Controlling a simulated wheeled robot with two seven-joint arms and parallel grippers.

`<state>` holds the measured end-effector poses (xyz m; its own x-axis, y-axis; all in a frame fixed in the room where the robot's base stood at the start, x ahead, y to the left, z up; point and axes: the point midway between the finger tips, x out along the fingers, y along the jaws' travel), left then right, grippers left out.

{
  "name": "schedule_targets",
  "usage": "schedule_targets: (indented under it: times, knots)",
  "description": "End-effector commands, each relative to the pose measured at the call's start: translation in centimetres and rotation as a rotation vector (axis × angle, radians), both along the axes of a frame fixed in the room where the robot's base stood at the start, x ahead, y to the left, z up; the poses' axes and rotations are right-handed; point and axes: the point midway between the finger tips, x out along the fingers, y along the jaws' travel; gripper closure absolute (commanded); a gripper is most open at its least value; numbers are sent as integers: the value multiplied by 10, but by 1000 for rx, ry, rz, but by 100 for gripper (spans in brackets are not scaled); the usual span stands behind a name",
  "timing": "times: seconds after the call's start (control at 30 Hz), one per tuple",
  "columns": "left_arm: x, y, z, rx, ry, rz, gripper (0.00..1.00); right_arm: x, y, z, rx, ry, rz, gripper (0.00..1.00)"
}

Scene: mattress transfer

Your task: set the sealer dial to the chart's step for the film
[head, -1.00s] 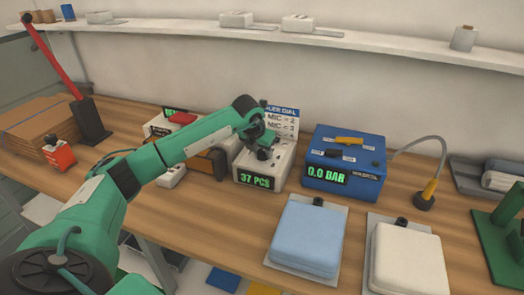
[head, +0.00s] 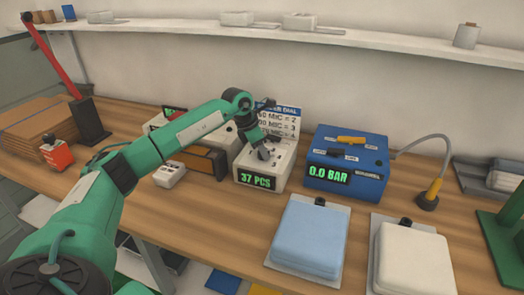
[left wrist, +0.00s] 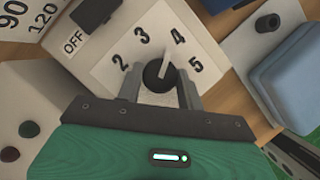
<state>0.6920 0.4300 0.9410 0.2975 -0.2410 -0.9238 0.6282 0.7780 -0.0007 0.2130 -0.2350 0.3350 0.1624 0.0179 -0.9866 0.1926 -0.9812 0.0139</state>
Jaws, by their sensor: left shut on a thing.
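The sealer (head: 279,176) is a white box with a "37 PCS" display on its front. Its dark round dial (left wrist: 157,82) is on top, ringed by numbers 2 to 5 and an OFF mark in the left wrist view. The dial's pale pointer aims about at 4. My left gripper (head: 262,153) is down on the dial, its two fingers (left wrist: 159,88) on either side of it and shut on it. The chart (head: 279,121) behind the sealer lists MIC values against steps 2, 3 and 4; its left edge is partly hidden by my wrist.
A blue box (head: 345,188) reading "0.0 BAR" stands right of the sealer. A light blue pad (head: 307,238) and a white pad (head: 412,262) lie in front. A curved lamp-like stalk (head: 433,190) stands further right. A shelf (head: 370,39) runs above.

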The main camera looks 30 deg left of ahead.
Motion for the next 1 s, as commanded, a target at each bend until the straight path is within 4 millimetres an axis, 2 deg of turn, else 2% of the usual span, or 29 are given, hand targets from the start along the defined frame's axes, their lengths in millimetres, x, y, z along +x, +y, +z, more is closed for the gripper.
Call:
schedule_targets:
  times: [0.3, 0.8, 0.83, 0.93, 1.0]
  knots:
    - [1, 1, 1, 1, -2, -113, 85, 5, 1, 4, 1, -4, 0, 100]
    - [1, 1, 2, 1, -3, -132, 85, 5, 1, 5, 0, -2, 0, 100]
    - [1, 1, 2, 1, -3, -132, 61, 5, 1, 5, 0, -2, 0, 100]
    - [1, 1, 1, 1, -2, -131, 41, 5, 1, 5, 0, -2, 0, 100]
    - [1, 1, 1, 0, -2, -131, 41, 5, 1, 5, 0, -2, 0, 100]
